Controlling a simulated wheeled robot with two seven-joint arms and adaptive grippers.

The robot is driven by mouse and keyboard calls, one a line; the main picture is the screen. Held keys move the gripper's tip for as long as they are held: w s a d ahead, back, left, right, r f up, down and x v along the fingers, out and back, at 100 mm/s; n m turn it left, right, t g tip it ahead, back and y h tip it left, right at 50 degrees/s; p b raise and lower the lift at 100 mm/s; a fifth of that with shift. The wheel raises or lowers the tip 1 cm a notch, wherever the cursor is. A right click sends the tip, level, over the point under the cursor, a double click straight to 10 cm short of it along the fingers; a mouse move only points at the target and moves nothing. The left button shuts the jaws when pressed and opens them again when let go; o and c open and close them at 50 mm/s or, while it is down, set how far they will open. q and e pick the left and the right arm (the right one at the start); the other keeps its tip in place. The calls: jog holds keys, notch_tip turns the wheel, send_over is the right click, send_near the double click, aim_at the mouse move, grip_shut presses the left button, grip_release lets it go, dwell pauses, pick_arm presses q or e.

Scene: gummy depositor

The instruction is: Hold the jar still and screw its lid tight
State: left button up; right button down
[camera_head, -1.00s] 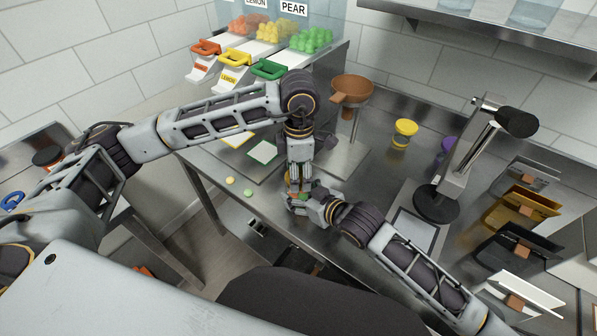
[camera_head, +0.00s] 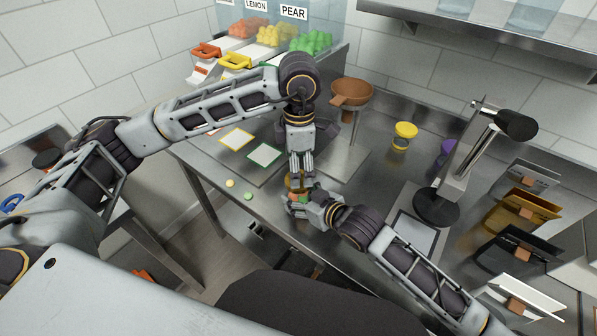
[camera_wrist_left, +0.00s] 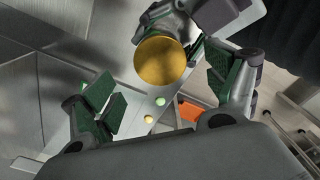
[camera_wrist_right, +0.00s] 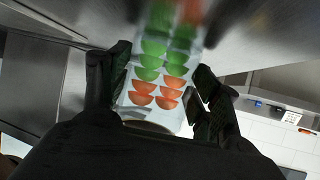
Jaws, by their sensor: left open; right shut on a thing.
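The jar (camera_wrist_right: 158,85) shows in the right wrist view with green and orange gummies on its clear side. My right gripper (camera_head: 300,201) is shut on the jar over the front edge of the counter. The gold lid (camera_wrist_left: 160,61) is on top of the jar in the left wrist view and also shows in the head view (camera_head: 296,180). I cannot tell how tight it sits. My left gripper (camera_wrist_left: 165,85) points down from above, its fingers open and apart on either side of the lid. The arms hide much of the jar in the head view.
A brown funnel (camera_head: 352,91) on a stand is behind the grippers. A yellow-lidded jar (camera_head: 404,136) and a black-headed device (camera_head: 437,207) stand to the right. Two loose gummies (camera_head: 239,190) lie on the counter at left, near the mats (camera_head: 264,155).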

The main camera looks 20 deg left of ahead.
pick_arm(q)
notch_tip(320, 180, up, 8)
dwell(0.5)
pick_arm(e)
jog(key=c, duration=1.1)
grip_release()
jog(key=o, duration=0.9)
jog(key=shift+c, duration=0.2)
jog(key=shift+d, duration=0.1)
jog(key=shift+v, duration=5.9)
jog(key=shift+s, duration=0.1)
